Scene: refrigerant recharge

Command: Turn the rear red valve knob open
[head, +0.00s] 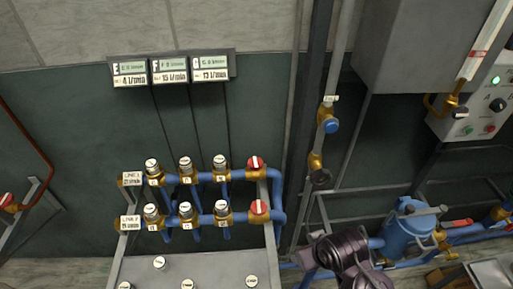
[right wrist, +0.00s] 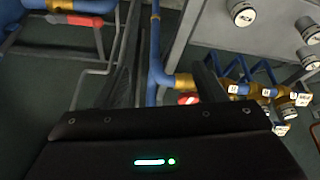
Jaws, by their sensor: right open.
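Two red valve knobs with white bars sit at the right ends of the two blue pipe rows in the head view. The rear red knob (head: 256,162) is on the upper row, and the front red knob (head: 259,207) is below it. One red knob (right wrist: 188,98) shows in the right wrist view, partly hidden; I cannot tell which. In the head view only my dark right arm shows at the lower right, apart from both knobs. My left gripper is not in view.
Several silver-capped valves (head: 185,162) line the rows left of the red knobs. A grey vertical post (head: 302,120) and a pipe with a blue knob (head: 331,126) stand to the right. A blue tank (head: 408,228) is at the lower right. Three displays (head: 170,72) hang above.

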